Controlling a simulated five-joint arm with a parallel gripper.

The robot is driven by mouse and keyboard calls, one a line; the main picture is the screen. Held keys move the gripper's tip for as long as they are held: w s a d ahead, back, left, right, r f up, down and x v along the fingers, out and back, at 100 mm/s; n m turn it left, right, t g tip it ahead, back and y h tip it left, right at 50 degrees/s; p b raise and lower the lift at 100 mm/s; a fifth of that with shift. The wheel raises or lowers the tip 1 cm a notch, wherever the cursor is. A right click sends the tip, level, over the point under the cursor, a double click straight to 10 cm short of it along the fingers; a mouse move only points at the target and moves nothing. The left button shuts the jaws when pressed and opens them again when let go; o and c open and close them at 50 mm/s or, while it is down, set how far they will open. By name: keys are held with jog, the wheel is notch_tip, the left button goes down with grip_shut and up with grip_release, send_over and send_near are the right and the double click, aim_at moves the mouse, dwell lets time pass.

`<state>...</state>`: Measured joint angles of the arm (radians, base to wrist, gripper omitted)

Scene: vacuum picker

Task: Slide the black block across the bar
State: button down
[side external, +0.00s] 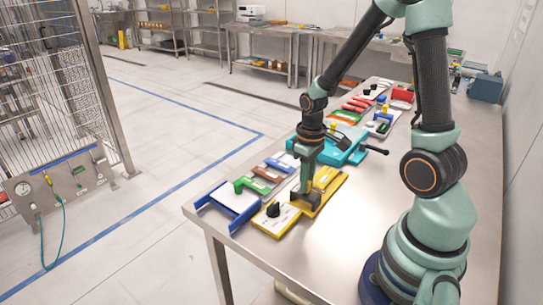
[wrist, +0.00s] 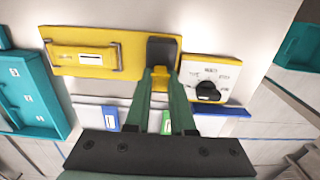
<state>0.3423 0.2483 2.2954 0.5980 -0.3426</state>
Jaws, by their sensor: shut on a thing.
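The black block (wrist: 163,50) sits at the right end of a long yellow panel (wrist: 135,62) in the wrist view. In the side external view my gripper (side external: 305,190) stands upright over the dark block (side external: 309,207), at the near end of the yellow panel (side external: 328,178). The fingers partly hide the block.
A white, yellow-edged dial panel with a black knob (wrist: 208,91) lies close to the block's right. A blue-sided tray (side external: 232,205) and green and brown pieces (side external: 262,178) lie alongside. A teal vise-like fixture (side external: 345,148) stands farther back. Bare table shows at right (side external: 370,195).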

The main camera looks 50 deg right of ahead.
jog(key=d, duration=1.3)
jog(key=shift+r, duration=0.1)
jog(key=c, duration=0.8)
grip_release()
jog(key=shift+d, duration=0.1)
jog(key=shift+o, duration=0.2)
notch_tip(320, 180, up, 12)
